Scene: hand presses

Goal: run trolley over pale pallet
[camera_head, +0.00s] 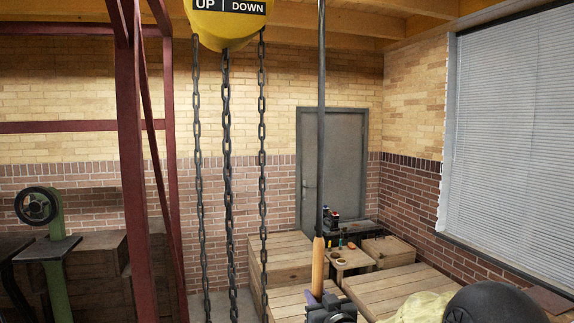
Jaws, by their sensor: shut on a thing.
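A yellow hoist body (228,22) marked UP and DOWN hangs at the top, cut off by the frame edge; any trolley above it is out of view. Several dark chains (227,140) hang from it. My gripper (318,300) is at the bottom centre, partly cut off, shut on the wooden handle (318,268) of an upright pole. The pole's dark shaft (321,110) rises out of the top of the frame; its upper end is hidden. Pale slatted wooden platforms (400,287) stand low at the right and centre. I cannot tell which one is the pale pallet.
A dark red steel frame (131,170) stands at the left, with a green hand press (56,250) behind it. A small wooden table (350,258) with small items and a grey door (333,160) are at the back. A pale cloth (418,308) lies at lower right.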

